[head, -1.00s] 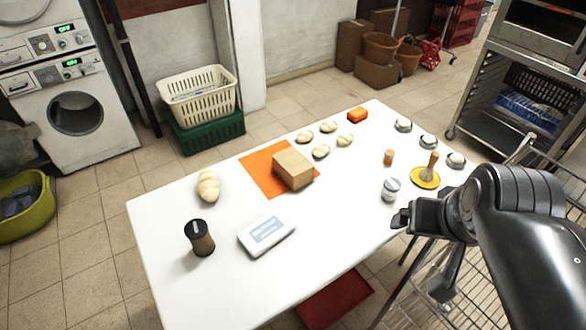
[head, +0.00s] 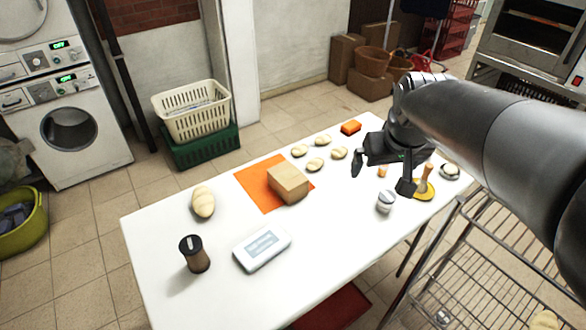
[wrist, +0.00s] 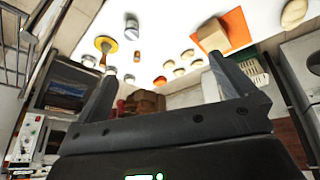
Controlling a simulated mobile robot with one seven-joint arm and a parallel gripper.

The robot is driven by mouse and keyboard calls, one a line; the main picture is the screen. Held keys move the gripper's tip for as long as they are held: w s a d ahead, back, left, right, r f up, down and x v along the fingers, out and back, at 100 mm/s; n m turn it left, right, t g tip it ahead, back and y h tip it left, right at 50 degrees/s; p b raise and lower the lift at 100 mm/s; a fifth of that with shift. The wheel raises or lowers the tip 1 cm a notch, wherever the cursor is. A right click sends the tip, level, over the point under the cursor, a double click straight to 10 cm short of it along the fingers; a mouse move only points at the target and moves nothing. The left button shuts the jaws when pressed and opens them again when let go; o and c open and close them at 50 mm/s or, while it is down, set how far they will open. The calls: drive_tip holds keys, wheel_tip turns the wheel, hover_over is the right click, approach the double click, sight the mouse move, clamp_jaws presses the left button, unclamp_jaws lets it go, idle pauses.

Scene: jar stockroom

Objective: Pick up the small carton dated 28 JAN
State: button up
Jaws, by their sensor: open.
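No date reading 28 JAN is legible on anything in view. A tan, box-shaped block (head: 289,183) lies on an orange mat (head: 254,190) on the white table. I cannot tell whether it is a carton, and no print shows on it. It also shows in the wrist view (wrist: 212,35). My gripper (head: 382,175) is open and appears empty above the table's right part, well to the right of the block. It hides part of the table behind it.
On the white table (head: 215,285) stand a dark grinder (head: 195,254), a scale-like device (head: 262,249), a pale loaf (head: 203,202), several dough pieces (head: 316,165), an orange block (head: 351,128) and a lidded jar (head: 386,202). A wire rack (head: 450,260) is at right.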

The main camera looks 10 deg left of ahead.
drive_tip(key=w+a+f+n, duration=0.25)
drive_tip(key=w+a, duration=0.25)
drive_tip(key=w, duration=0.3)
drive_tip(key=n+g+y, duration=0.2)
drive_tip(key=n, duration=0.1)
approach(288, 174)
drive_tip(key=shift+n+g, duration=0.3)
drive_tip(key=shift+n, duration=0.05)
drive_tip(key=x, duration=0.6)
drive_tip(key=shift+w+d+f, duration=0.15)
drive_tip(key=shift+w+d, duration=0.05)
drive_tip(key=shift+w, duration=0.05)
drive_tip(key=shift+a+x, duration=0.1)
drive_tip(key=shift+x, duration=1.35)
drive_tip(key=shift+a+x, duration=0.15)
drive_tip(key=shift+x, duration=1.35)
drive_tip(key=c, duration=1)
drive_tip(key=shift+r, duration=0.2)
drive_tip(key=shift+c, duration=0.2)
